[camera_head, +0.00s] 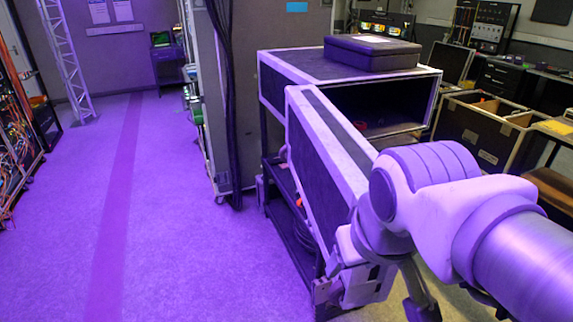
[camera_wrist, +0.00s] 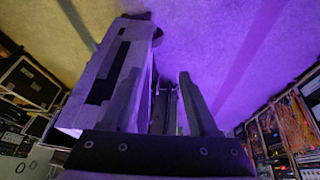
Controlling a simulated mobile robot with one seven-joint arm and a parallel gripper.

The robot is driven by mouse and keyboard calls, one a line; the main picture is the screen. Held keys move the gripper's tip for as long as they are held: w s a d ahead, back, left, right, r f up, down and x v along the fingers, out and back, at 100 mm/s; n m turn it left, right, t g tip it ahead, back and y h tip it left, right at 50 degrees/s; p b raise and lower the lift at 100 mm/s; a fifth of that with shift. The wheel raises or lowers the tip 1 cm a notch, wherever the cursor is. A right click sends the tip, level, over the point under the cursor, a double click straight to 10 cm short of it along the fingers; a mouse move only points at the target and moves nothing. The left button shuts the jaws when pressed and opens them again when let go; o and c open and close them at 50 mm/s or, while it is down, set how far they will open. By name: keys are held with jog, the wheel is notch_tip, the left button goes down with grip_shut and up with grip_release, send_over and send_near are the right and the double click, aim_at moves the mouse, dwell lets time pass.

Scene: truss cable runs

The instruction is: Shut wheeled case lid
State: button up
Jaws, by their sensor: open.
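The case (camera_head: 300,66) stands at centre, its front open onto a dark interior. Its pale-edged dark lid (camera_head: 318,150) is swung out from the case's left side toward me, well away from the opening. In the wrist view the lid (camera_wrist: 108,75) appears large on the left. My gripper (camera_head: 325,288) is open at the lid's near lower end in the head view. In the wrist view my gripper's fingers stand apart (camera_wrist: 160,90), beside the lid. I cannot tell whether a finger touches it. The case's wheels are not clearly visible.
A black box (camera_head: 372,52) lies on top of the case. A dark shelf frame (camera_head: 290,215) is below it. Another open case (camera_head: 477,128) stands to the right. A tall grey cabinet (camera_head: 265,25) with black cables stands behind. The purple-lit floor (camera_head: 175,250) at left is clear.

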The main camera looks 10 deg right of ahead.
jog(key=a+n+g, duration=0.1)
jog(key=w+a+f+n+g+h, duration=0.1)
jog(key=n, duration=0.1)
jog(key=a+n+g+h+p, duration=0.1)
jog(key=n, duration=0.1)
jog(key=shift+w+a+f, duration=0.1)
jog(key=shift+w+f, duration=0.15)
jog(key=shift+w, duration=0.15)
grip_shut()
jog(key=w+a+f+n+g+h+p, duration=0.1)
jog(key=w+a+f+n+h, duration=0.1)
jog(key=w+a+n+h, duration=0.3)
jog(key=a+f+n+h+p, duration=0.1)
jog(key=a+f+n+h, duration=0.15)
jog(key=n, duration=0.55)
send_near(343, 281)
notch_tip(343, 281, down, 3)
jog(key=shift+y, duration=0.45)
jog(key=shift+w+d+f+p, duration=0.15)
jog(key=shift+d+p, duration=0.3)
jog(key=shift+d, duration=0.7)
jog(key=shift+w+d+f+p, duration=0.15)
jog(key=shift+d+p, duration=0.3)
jog(key=shift+d, duration=0.75)
